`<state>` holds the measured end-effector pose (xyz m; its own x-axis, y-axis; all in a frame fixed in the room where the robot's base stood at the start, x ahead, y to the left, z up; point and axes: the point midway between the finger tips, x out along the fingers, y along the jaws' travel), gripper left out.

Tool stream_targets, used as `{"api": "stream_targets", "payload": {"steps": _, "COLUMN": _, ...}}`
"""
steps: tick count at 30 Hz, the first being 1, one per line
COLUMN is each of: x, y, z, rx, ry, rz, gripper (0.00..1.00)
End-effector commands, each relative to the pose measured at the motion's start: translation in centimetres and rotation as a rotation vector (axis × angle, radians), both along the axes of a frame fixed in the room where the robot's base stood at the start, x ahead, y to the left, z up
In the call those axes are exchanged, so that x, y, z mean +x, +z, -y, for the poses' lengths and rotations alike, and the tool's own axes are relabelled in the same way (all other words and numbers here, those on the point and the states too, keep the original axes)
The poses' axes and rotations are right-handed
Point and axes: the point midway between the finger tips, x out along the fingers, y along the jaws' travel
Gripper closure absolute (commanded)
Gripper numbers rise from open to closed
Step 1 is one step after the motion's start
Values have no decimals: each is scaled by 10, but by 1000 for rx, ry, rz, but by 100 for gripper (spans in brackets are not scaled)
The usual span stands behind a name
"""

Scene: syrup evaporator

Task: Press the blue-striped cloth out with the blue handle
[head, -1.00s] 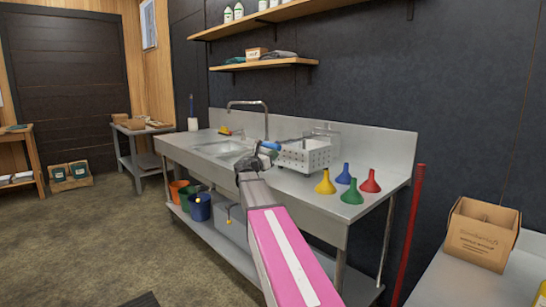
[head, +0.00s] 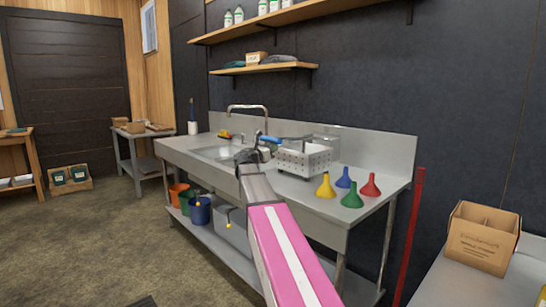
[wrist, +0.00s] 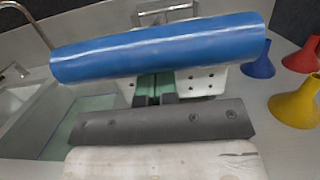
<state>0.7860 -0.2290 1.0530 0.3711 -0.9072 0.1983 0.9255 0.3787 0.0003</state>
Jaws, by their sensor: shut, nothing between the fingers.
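The blue handle (head: 270,139) stands at the left end of a perforated metal box (head: 304,160) on the sink counter. In the wrist view the handle (wrist: 160,47) is a thick blue bar across the upper picture, with the box (wrist: 205,82) behind it. My gripper (head: 254,154) is beside the handle, at the box's left. In the wrist view its fingers (wrist: 155,88) are shut and empty, just below the handle in the picture. I cannot tell whether they touch it. The blue-striped cloth cannot be made out; the box's inside is hidden.
Yellow, blue, green and red funnels (head: 353,196) stand right of the box. The sink (head: 219,152) and faucet (head: 248,108) are at left. Buckets (head: 199,210) sit on the lower shelf. A red pole (head: 411,230) stands at the counter's right end.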

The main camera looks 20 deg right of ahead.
Motion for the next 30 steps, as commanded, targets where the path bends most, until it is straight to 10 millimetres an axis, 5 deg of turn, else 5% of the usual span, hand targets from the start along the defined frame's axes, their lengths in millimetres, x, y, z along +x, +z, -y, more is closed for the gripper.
{"api": "stream_targets", "payload": {"steps": 9, "x": 1, "y": 42, "z": 1, "rx": -2, "ry": 1, "rz": 1, "gripper": 100}}
{"api": "stream_targets", "payload": {"steps": 23, "x": 1, "y": 51, "z": 2, "rx": -2, "ry": 1, "rz": 1, "gripper": 100}}
{"api": "stream_targets", "payload": {"steps": 30, "x": 4, "y": 80, "z": 8, "rx": -1, "ry": 0, "rz": 2, "gripper": 100}}
